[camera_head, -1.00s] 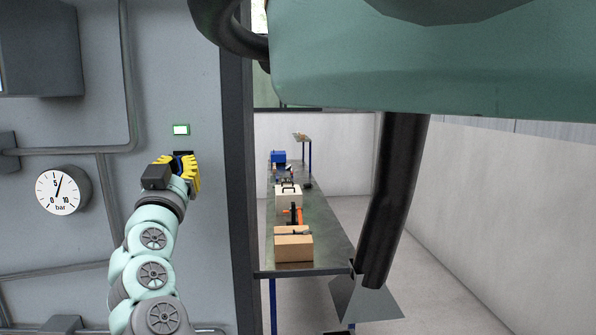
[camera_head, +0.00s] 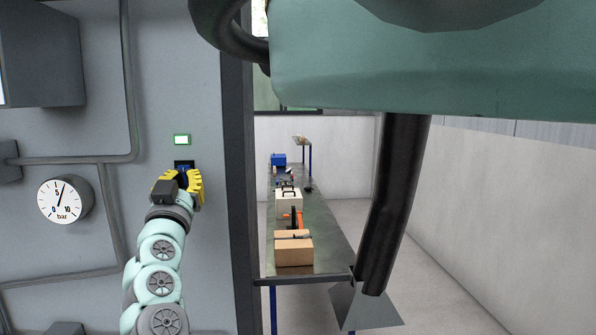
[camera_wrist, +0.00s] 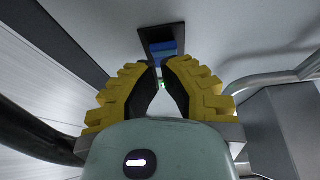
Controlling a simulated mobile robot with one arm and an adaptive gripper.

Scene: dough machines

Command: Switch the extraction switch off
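The switch (camera_head: 184,163) is a blue rocker in a dark plate on the grey wall, below a small lit green-and-white indicator (camera_head: 181,140). My gripper (camera_head: 183,178) has yellow ridged fingers and sits just below the switch, covering its lower part in the head view. In the wrist view, the blue rocker (camera_wrist: 163,48) lies just beyond my fingertips (camera_wrist: 158,66). The tips are close together with a narrow gap, and nothing is held between them. The green light shows in that gap. I cannot tell whether a finger touches the rocker.
A pressure gauge (camera_head: 66,200) and grey pipes (camera_head: 80,160) are on the wall left of my arm. A dark post (camera_head: 238,190) stands right of the switch. Beyond it is a long bench (camera_head: 325,235) with boxes and tools. A grey box (camera_head: 40,55) juts out at upper left.

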